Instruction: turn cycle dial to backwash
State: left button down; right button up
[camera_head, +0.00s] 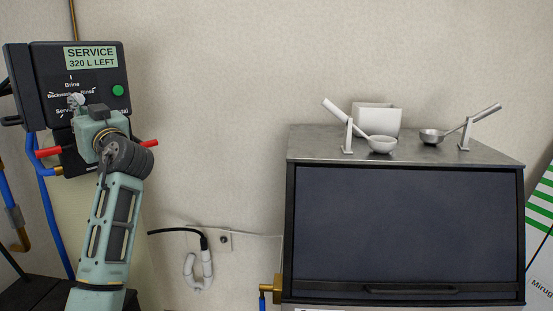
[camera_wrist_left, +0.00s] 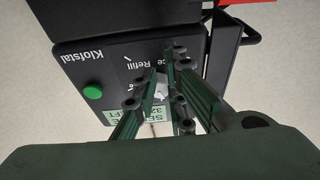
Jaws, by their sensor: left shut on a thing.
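The black control box (camera_head: 40,85) hangs on the wall at the left, with a display reading SERVICE, 320 L LEFT (camera_head: 91,57) and a green button (camera_head: 118,91). The dial labels Brine, Backwash and Rinse (camera_head: 72,92) show around the top of the dial. My left gripper (camera_head: 78,102) is at the box front, over the dial. In the left wrist view the box (camera_wrist_left: 110,65) is upside down, and the left gripper (camera_wrist_left: 165,82) is shut on the dial, mostly hidden between its fingers. I cannot tell which label the dial points to. My right gripper is not in view.
Red handles (camera_head: 48,152) and blue hoses (camera_head: 42,165) are close below the box. A dark-fronted ice maker (camera_head: 410,225) with scoops (camera_head: 380,145) and a white container (camera_head: 376,118) on top stands at the right.

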pick_arm(q)
jog(key=shift+w+d+r, duration=0.25)
jog(key=shift+d+r, duration=0.25)
jog(key=b+v, duration=0.2)
jog(key=v, duration=0.1)
jog(key=w+b+v, duration=0.1)
jog(key=v, duration=0.1)
jog(key=shift+s+d+f, duration=0.2)
jog(key=shift+d+f, duration=0.05)
jog(key=shift+d, duration=0.25)
